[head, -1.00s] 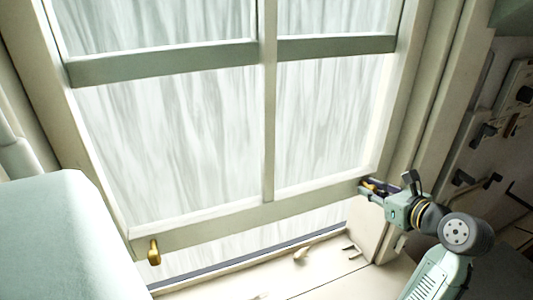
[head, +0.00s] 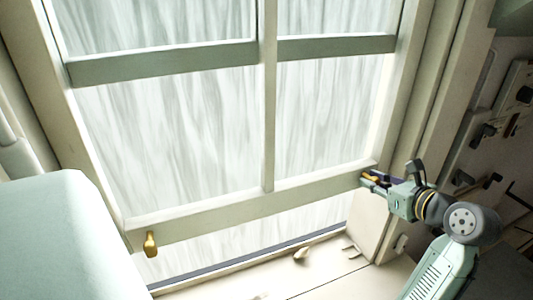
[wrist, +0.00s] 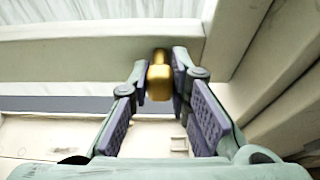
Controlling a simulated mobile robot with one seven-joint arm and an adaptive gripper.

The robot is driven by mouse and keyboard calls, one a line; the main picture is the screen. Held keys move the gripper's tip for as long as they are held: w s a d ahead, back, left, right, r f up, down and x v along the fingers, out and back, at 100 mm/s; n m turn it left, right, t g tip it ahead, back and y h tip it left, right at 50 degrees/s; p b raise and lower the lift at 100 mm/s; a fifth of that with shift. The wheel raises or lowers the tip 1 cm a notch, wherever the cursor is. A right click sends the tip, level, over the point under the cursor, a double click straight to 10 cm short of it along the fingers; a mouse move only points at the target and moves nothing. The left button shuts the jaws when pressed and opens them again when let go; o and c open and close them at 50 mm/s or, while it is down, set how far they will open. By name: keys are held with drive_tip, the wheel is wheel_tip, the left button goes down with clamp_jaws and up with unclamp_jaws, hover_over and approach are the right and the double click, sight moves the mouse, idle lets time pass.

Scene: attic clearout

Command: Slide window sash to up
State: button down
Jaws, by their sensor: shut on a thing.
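The window sash (head: 225,212) is a pale frame with glass panes, raised a little so that a gap shows between its bottom rail and the sill. A brass handle (head: 151,245) sits at the left end of the bottom rail. A second brass handle (wrist: 159,76) is at the right end, partly hidden by my gripper in the head view. My gripper (head: 370,179) is at this right handle. In the wrist view my gripper (wrist: 164,72) has a finger on each side of the brass handle and is shut on it, just below the rail.
The sill (head: 330,265) below has small pale pieces lying on it. The window's right jamb (head: 420,90) runs close beside my gripper. A wall with dark hooks and fittings (head: 480,135) is at the right. A large pale rounded object (head: 50,235) fills the lower left.

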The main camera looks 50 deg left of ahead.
sight(365, 167)
drive_tip(key=shift+r, duration=0.2)
drive_tip(key=shift+r, duration=1.6)
drive_tip(key=c, duration=1.4)
unclamp_jaws()
drive_tip(key=shift+f, duration=0.1)
drive_tip(key=v, duration=0.8)
drive_tip(key=shift+o, duration=0.5)
drive_tip(key=o, duration=0.5)
drive_tip(key=shift+c, duration=0.2)
